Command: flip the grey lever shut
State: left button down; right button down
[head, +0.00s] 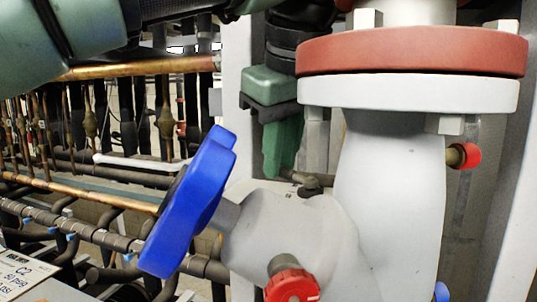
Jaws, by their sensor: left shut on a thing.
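My left gripper (281,165), green with a black wrist above it, points down just left of the big grey valve pipe. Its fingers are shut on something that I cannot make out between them. A small dark grey piece (312,184) sits on top of the valve body (290,235), just right of and below the fingertips. It may be part of the grey lever, but I cannot tell for sure. The rest of the lever, and its angle, are hidden or not distinguishable. My right gripper is not in view.
A blue handwheel (190,205) sticks out left of the valve body. A red flange (415,50) overhangs at upper right. Red caps show at the bottom (291,287) and on the right (465,156). Copper and dark pipes (75,190) fill the left background.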

pick_arm(q)
jog(key=shift+a+n, duration=0.1)
jog(key=shift+n, duration=0.2)
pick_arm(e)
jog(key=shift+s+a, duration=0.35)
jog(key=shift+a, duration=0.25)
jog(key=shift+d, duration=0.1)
pick_arm(q)
jog(key=c, duration=1.4)
grip_release()
jog(key=shift+s, duration=0.1)
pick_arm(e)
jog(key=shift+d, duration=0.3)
